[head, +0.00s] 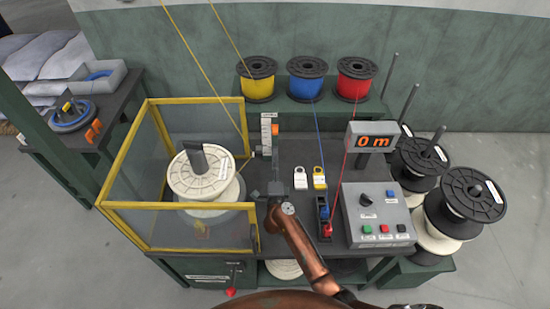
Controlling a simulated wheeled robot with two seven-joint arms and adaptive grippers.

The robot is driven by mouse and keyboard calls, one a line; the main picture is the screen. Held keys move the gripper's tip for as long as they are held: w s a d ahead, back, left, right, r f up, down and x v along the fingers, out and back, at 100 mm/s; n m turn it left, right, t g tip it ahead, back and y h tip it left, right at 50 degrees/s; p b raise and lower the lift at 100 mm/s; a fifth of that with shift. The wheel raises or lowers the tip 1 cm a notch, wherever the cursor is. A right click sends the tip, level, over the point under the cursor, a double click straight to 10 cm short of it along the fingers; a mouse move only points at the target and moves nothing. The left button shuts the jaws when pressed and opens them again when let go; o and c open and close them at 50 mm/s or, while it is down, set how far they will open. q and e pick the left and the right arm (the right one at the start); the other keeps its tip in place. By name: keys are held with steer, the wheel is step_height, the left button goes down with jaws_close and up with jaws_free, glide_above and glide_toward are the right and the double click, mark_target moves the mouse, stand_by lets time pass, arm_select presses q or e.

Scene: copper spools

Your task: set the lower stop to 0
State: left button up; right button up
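A white upright scale (266,132) with dark markings stands at the right of the yellow-framed guard. An orange piece (275,129) sits beside its upper part. Small grey parts sit lower along the upright; I cannot tell which is the lower stop, and its setting is too small to read. My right gripper (274,188) is over the bench just below the scale, at the end of my copper-coloured arm. Its fingers blend with the dark bench and upright, so contact and opening are unclear. My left gripper is not in view.
The yellow-framed guard (172,205) encloses a white spool (200,172). White and yellow padlocks (319,178) lie right of my gripper. Coloured wires run down from spools behind.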

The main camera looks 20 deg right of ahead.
mark_target(275, 151)
steer(key=shift+b+x, duration=0.55)
steer(key=shift+x, duration=1.65)
steer(key=shift+f, duration=0.1)
jaws_close()
